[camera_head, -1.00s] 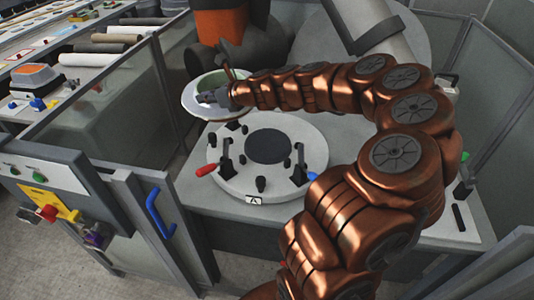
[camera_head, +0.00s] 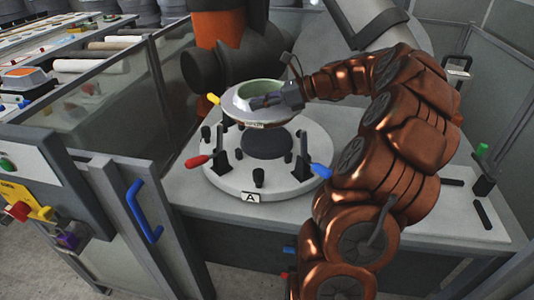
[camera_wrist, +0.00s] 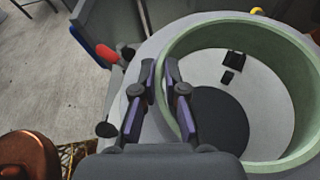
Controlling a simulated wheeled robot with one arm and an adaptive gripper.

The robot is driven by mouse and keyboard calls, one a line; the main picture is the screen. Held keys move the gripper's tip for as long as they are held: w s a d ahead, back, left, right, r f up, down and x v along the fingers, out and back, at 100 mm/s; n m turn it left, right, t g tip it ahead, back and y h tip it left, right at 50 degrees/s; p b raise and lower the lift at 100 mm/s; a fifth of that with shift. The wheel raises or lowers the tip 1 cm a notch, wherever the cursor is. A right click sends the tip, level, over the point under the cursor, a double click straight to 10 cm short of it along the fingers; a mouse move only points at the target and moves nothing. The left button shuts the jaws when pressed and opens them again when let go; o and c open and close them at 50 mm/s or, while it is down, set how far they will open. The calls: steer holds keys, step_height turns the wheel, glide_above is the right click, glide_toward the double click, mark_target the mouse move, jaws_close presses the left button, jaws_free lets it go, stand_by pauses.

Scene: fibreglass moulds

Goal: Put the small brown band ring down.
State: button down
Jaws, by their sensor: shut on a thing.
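In the wrist view my gripper's fingers (camera_wrist: 160,72) pinch the wall of the ring (camera_wrist: 292,58). The ring is above the round pale fixture (camera_head: 225,181), slightly tilted in the head view. Through its opening the wrist view shows the fixture's dark centre disc (camera_wrist: 219,118). A gap shows between ring and fixture.
The fixture bears black clamps with a red handle (camera_head: 196,161), a blue handle (camera_head: 320,170) and a yellow handle (camera_head: 213,98), plus a plate marked A (camera_head: 251,197). A fence panel (camera_head: 100,110) stands left.

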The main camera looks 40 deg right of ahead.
steer(key=shift+s+d+f+n+b, duration=0.15)
steer(key=shift+s+d+f+b, duration=0.05)
steer(key=shift+s+f+b, duration=0.2)
steer(key=shift+s+d+f+n+b, duration=0.15)
steer(key=shift+s+f+b, duration=0.15)
steer(key=shift+f, duration=0.4)
glide_above(265, 151)
steer(key=shift+f, duration=4.6)
steer(key=shift+f, duration=0.1)
steer(key=c, duration=1.2)
jaws_free()
steer(key=shift+s, duration=0.1)
steer(key=v, duration=1.2)
steer(key=shift+w+d, duration=0.2)
steer(key=shift+w, duration=0.05)
